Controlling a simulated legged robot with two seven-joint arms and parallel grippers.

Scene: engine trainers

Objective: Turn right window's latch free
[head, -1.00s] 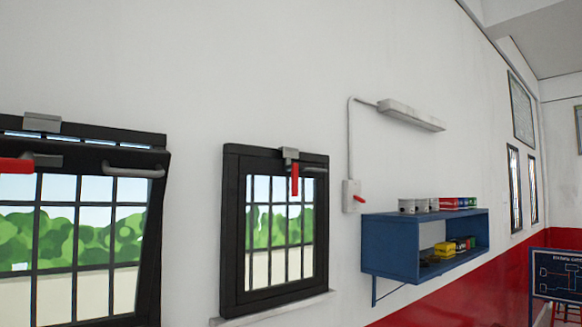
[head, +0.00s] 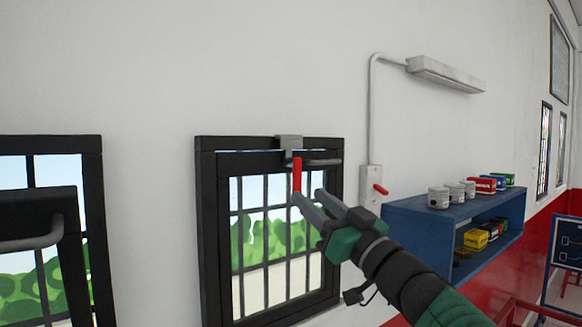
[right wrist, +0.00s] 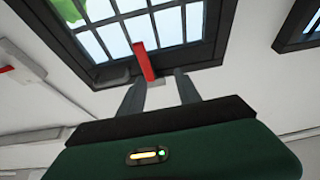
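The right window (head: 206,230) is a dark barred frame on the white wall, and its sash looks closed. Its latch has a grey block (head: 288,142) at the top of the frame and a red handle (head: 297,174) hanging straight down. My right gripper (head: 309,196) is open, its two grey fingertips just below and beside the lower end of the handle. In the right wrist view, the handle (right wrist: 144,62) shows just beyond the fingertips (right wrist: 160,88), nearer the left finger. I cannot tell whether they touch. My left gripper is not in view.
A grey pull bar (head: 324,162) sits right of the latch. The left window (head: 90,220) has its sash tilted out into the room. A switch box (head: 371,184) with a red lever and a blue shelf (head: 410,232) holding parts stand to the right.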

